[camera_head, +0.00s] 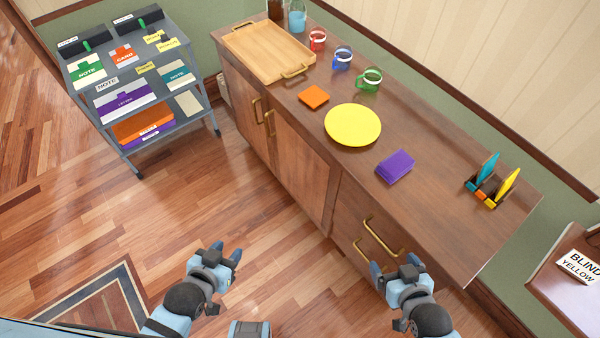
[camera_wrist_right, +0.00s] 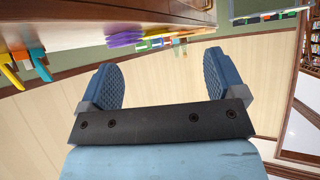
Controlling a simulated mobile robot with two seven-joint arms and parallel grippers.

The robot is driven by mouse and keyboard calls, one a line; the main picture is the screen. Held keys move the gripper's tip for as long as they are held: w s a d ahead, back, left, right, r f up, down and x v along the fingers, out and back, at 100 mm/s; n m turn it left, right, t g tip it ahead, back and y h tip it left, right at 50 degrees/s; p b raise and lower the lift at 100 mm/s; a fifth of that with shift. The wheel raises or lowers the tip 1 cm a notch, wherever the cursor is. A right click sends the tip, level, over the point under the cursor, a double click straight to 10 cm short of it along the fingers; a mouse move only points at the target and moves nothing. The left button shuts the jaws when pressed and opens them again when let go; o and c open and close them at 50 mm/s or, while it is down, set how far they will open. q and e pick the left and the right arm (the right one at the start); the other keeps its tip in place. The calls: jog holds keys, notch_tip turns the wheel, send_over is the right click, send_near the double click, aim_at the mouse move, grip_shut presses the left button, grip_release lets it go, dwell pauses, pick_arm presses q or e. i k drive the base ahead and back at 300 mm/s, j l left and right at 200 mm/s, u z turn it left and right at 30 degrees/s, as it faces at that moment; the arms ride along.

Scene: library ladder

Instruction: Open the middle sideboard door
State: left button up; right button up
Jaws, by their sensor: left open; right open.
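The wooden sideboard (camera_head: 400,190) runs diagonally across the head view. Its front has a middle door (camera_head: 300,178) with a vertical brass handle (camera_head: 270,122), beside the left door's handle (camera_head: 256,110). The middle door looks shut. Further right, the front has drawers with brass handles (camera_head: 380,238). My left gripper (camera_head: 226,254) is open and empty over the floor, in front of the sideboard and apart from the middle door. My right gripper (camera_head: 394,268) is open near the drawer handles; I cannot tell if it touches them. Its open fingers show empty in the right wrist view (camera_wrist_right: 165,85).
On the sideboard top are a wooden tray (camera_head: 248,62), several mugs (camera_head: 342,58), a yellow plate (camera_head: 352,125), an orange coaster (camera_head: 314,96), purple napkins (camera_head: 394,166) and a rack. A grey cart (camera_head: 150,145) stands at left. Floor (camera_head: 200,190) before the door is clear.

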aim_at(308, 174)
jog(key=i+j+u, duration=0.3)
jog(key=i+j, duration=0.2)
jog(key=j, duration=0.3)
jog(key=i+j+u, duration=0.35)
jog(key=i+j, duration=0.2)
jog(key=j, duration=0.15)
